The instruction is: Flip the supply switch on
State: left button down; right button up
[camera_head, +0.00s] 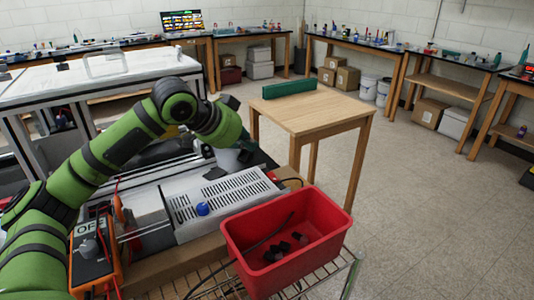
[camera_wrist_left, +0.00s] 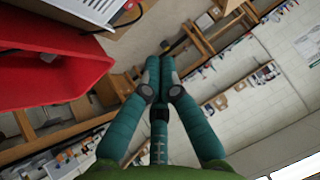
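The supply looks to be the grey vented metal box (camera_head: 225,201) with a blue knob (camera_head: 203,208) on top. A small red part (camera_head: 272,175) sits at its far right end; I cannot tell whether it is the switch. In the left wrist view the box's corner (camera_wrist_left: 88,8) shows at the top left. My left gripper (camera_head: 262,158) is over the far side of the box, partly hidden by my arm. In the wrist view its teal fingers (camera_wrist_left: 160,62) are close together, with nothing seen between them. My right gripper is not in view.
A red bin (camera_head: 318,227) with a few dark pieces stands right of the box. An orange meter marked OFF (camera_head: 88,246) is at the left. Floor to the right is clear.

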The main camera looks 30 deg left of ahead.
pick_arm(q)
jog(key=p, duration=0.2)
send_over(268, 177)
jog(key=d, duration=0.1)
jog(key=f, duration=0.6)
jog(key=shift+s+f, duration=0.2)
jog(key=shift+f, duration=0.05)
jog(key=f, duration=0.2)
jog(key=shift+w+a+f+p, duration=0.15)
jog(key=shift+a+f+p, duration=0.15)
jog(key=shift+a+p, duration=0.1)
jog(key=shift+a+f, duration=0.2)
jog(key=shift+f, duration=0.45)
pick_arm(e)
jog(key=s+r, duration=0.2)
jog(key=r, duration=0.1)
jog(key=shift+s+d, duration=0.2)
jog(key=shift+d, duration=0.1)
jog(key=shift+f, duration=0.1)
